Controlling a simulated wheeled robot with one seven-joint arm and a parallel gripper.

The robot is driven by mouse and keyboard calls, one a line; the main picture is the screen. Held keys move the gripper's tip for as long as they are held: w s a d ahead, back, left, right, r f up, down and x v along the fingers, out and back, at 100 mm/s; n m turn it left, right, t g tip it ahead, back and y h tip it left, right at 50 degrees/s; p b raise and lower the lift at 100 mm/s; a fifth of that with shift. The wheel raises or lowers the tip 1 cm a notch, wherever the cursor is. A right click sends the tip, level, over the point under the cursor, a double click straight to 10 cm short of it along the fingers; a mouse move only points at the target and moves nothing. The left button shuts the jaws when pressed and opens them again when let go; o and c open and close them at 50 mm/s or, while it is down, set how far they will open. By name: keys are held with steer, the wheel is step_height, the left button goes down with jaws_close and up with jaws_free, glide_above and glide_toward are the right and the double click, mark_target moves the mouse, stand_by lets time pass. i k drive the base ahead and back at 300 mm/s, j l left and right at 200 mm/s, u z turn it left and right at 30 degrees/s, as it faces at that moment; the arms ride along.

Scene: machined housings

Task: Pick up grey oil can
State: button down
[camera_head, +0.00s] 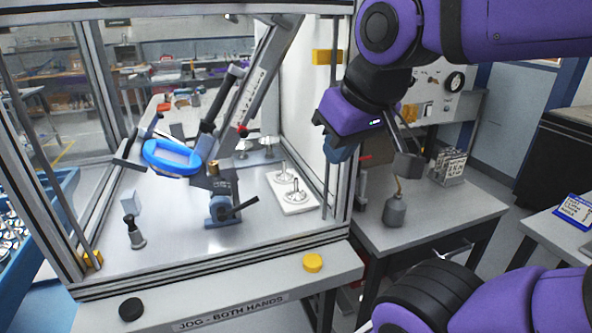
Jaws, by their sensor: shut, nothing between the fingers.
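The grey oil can (395,211) stands upright on the grey side table, to the right of the machine enclosure. Its body is small and rounded, with a thin brownish spout rising from the top. My gripper (346,140) is above and to the left of the can in the picture, in front of the enclosure's right post. It is shut and empty, apart from the can. Its fingertips are hard to make out against the things behind them. A dark grey block (408,166) on a thin rod hangs just above the can's spout.
The side table (440,220) also bears a wire-like metal rack (449,166) at the back. The enclosure (345,200) holds a clamp arm, a blue ring (172,157) and a white plate (292,193). A yellow button (313,263) and a black button (131,309) are on its front ledge.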

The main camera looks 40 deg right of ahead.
mark_target(395, 208)
steer(key=z, duration=1.35)
steer(key=j+z, duration=0.25)
steer(key=z, duration=0.2)
steer(key=j+z, duration=0.25)
steer(key=z, duration=0.25)
steer(key=j+z, duration=0.2)
steer(key=z, duration=0.25)
steer(key=k, duration=0.05)
